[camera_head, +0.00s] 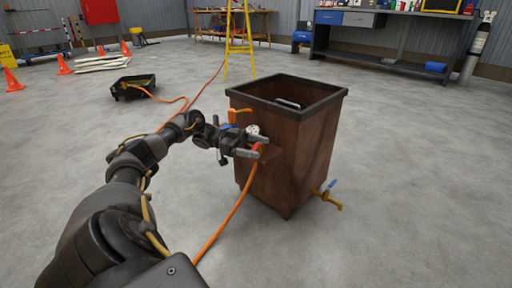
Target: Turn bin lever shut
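The brown bin (290,165) with a dark rim stands upright in the middle, open at the top. A brass valve with a blue lever (331,186) sticks out low on its right side. On its left side are an orange lever (239,111), a white round gauge (253,129) and a small red handle (256,147). My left gripper (259,147) is at that left side, its two fingers apart with the red handle between them. I cannot tell whether they clamp it. My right gripper is out of view.
An orange hose (222,222) runs along the floor by the bin. A black tray (133,87) lies at the back left, with orange cones (64,65) beyond. A yellow ladder (240,45) and a workbench (385,50) stand behind. The floor at right is clear.

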